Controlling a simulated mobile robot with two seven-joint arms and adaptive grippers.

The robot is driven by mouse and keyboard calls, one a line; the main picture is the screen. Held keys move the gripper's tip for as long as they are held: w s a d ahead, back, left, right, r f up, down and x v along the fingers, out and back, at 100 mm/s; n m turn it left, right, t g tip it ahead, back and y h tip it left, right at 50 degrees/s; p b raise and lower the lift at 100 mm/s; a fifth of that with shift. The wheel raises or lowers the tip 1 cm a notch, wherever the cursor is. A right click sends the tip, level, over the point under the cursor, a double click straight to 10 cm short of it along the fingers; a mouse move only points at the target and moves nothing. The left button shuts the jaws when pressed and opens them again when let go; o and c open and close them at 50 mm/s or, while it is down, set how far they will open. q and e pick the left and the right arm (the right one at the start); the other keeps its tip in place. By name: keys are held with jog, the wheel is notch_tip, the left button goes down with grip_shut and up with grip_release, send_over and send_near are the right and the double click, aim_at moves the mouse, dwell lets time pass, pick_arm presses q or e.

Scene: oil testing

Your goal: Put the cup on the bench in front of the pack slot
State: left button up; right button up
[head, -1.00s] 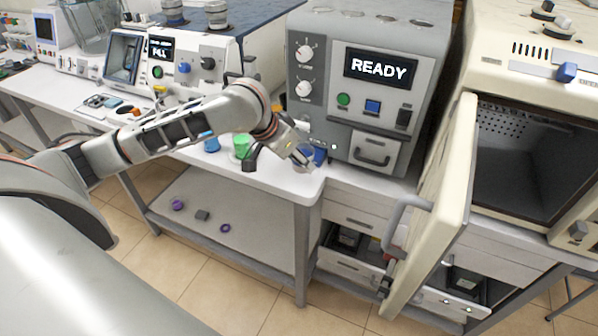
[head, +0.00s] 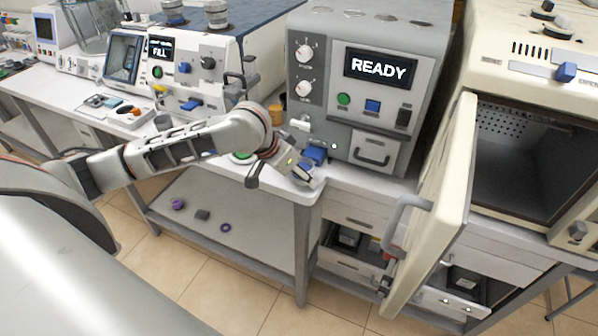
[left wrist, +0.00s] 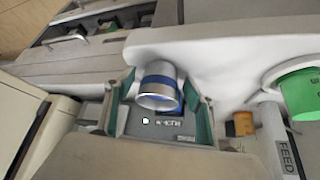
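The cup (left wrist: 158,85) is silvery with a blue band, and sits between the teal-padded fingers of my left gripper (left wrist: 160,95). The fingertips appear to touch its sides. In the head view the cup (head: 303,172) is by the bench's front corner, with my left gripper (head: 282,171) at it; I cannot tell whether its base touches the bench (head: 285,188). A blue piece (head: 316,154), perhaps the pack slot, is just behind it at the base of the READY machine (head: 358,85). My right gripper is not in view.
A green item (left wrist: 303,95) and a FEED label (left wrist: 287,158) lie to one side in the wrist view. An orange container (head: 276,113) stands left of the READY machine. An open cabinet door (head: 440,195) juts out at the right. The bench edge is close to the cup.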

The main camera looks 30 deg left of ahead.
pick_arm(q)
jog(key=shift+r, duration=0.1)
jog(key=shift+s+r, duration=0.1)
jog(key=shift+r, duration=0.15)
jog(key=v, duration=1.1)
jog(key=shift+r, duration=0.3)
jog(key=shift+s, duration=0.15)
